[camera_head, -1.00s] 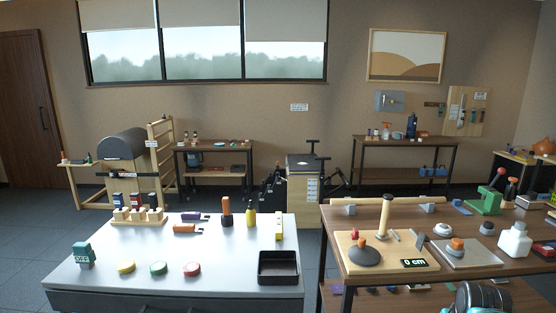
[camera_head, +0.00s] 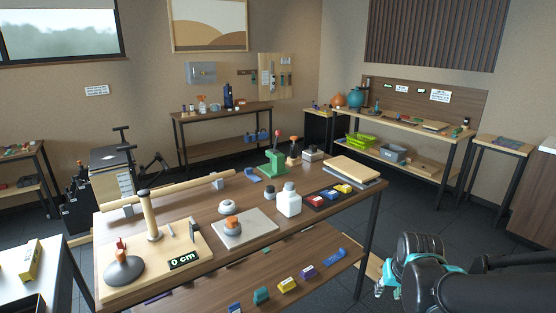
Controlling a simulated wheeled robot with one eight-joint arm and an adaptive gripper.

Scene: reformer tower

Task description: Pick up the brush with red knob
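I cannot make out for certain a brush with a red knob. A small red knob (camera_head: 277,133) shows at the top of a green stand (camera_head: 272,163) at the back of the wooden table. Beside it stands a small dark item with an orange top (camera_head: 294,150), too small to identify. My gripper (camera_head: 379,291) is at the lower right, beyond the table's right end and well away from these items. My dark arm with teal bands partly hides it, and its finger opening is unclear.
The wooden table (camera_head: 180,205) also holds a white bottle (camera_head: 288,201), a balance board with a 0 cm sign (camera_head: 184,260), and colored blocks in a tray. A lower shelf carries several blocks. A far bench (camera_head: 405,121) stands at the back right. Dark floor lies between.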

